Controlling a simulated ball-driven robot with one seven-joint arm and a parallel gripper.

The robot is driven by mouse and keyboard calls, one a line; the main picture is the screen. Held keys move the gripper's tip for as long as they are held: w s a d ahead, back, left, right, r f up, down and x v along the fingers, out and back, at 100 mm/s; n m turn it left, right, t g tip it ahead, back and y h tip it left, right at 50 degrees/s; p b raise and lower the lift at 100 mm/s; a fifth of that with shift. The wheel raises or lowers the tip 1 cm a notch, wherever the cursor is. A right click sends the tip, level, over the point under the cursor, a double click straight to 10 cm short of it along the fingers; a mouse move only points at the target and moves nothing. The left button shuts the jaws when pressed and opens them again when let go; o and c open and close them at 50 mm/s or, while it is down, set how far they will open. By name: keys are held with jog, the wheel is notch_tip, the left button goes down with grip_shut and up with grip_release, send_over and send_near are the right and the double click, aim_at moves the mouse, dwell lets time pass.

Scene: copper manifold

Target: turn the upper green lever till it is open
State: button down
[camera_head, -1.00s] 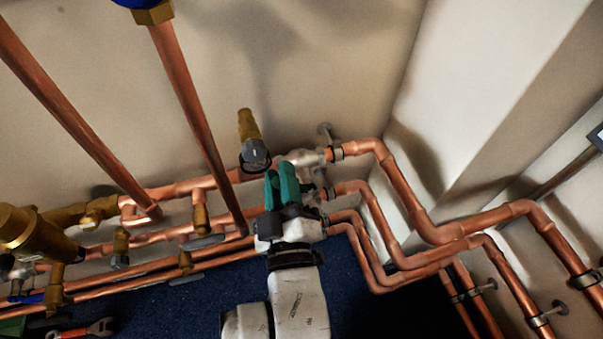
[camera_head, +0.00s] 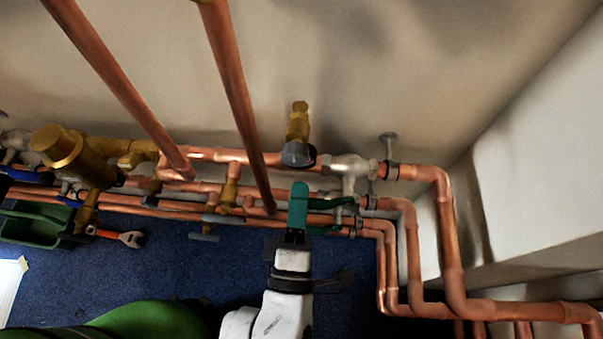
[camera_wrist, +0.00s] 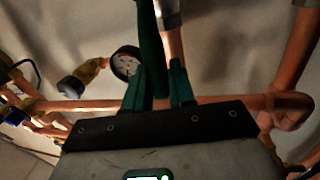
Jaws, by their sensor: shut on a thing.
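The upper green lever (camera_head: 337,201) joins a silver valve body (camera_head: 349,167) on the copper pipes, and its left end meets my gripper (camera_head: 300,192). In the wrist view, the dark green lever (camera_wrist: 150,45) runs between the two green fingers of my gripper (camera_wrist: 158,68), which is shut on it. In the head view, the fingers overlap and hide the lever's gripped part. The lower green lever (camera_head: 324,230) lies just below, near the right side of my wrist.
A brass fitting with a grey cap (camera_head: 298,152) sits above the fingers. A vertical copper pipe (camera_head: 238,110) stands close to the left. Bent copper pipes (camera_head: 447,240) run down on the right. A wrench (camera_head: 118,236) and a green toolbox (camera_head: 40,224) lie on the blue floor.

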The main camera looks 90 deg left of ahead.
jog(key=shift+f+n, duration=0.35)
jog(key=shift+n, duration=0.05)
jog(key=c, duration=1.1)
grip_release()
jog(key=shift+d, duration=0.1)
jog(key=p+v, duration=0.2)
jog(key=v, duration=0.8)
jog(key=shift+d, duration=0.3)
